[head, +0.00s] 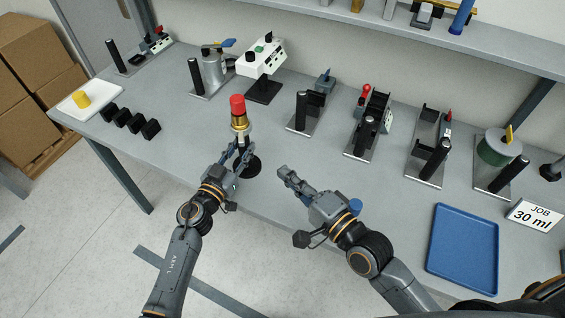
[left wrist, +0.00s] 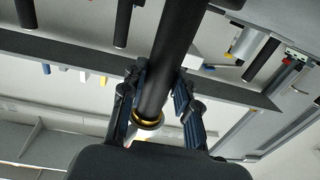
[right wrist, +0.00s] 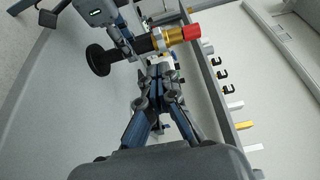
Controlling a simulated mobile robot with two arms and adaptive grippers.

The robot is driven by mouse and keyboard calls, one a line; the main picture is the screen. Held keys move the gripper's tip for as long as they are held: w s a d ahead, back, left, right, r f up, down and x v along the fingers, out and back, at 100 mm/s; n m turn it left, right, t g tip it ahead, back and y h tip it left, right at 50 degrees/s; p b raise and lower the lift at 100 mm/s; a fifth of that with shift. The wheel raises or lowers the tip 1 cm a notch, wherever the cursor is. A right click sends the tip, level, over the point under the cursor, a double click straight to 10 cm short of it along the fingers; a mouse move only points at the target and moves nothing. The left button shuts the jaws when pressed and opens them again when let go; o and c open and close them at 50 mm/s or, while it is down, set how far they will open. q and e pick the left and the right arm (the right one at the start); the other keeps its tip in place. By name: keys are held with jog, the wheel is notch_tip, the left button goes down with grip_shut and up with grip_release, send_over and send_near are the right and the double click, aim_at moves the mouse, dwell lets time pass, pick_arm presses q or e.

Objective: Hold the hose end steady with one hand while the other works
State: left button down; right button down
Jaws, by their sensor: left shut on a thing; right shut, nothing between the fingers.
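The hose end (head: 240,134) stands upright at the table's near edge, black with a brass fitting, a red cap (head: 237,106) on top and a round black base (head: 252,168). My left gripper (head: 240,158) is shut on its black part, below the brass. In the left wrist view the black hose (left wrist: 173,50) runs between the fingers, with a brass ring near them. My right gripper (head: 286,173) is shut and empty, to the right of the hose and apart from it. In the right wrist view, the closed fingers (right wrist: 156,72) show below the brass fitting (right wrist: 172,37).
Several bench fixtures with black posts stand along the back, including a white box on a stand (head: 262,58). Black blocks (head: 130,122) and a white board (head: 90,98) are at left.

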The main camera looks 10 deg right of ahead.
jog(key=shift+s, duration=0.15)
jog(key=c, duration=1.5)
grip_release()
jog(key=shift+n, duration=0.3)
jog(key=shift+o, duration=0.9)
jog(key=shift+w+a+r+n, duration=0.15)
jog(key=shift+w+n, duration=0.3)
jog(key=shift+n, duration=0.25)
jog(key=m+g+y, duration=0.7)
jog(key=m+g, duration=0.1)
jog(key=m, duration=2.3)
send_near(241, 137)
jog(key=x, duration=0.6)
jog(key=f+x, duration=0.1)
jog(key=x, duration=0.3)
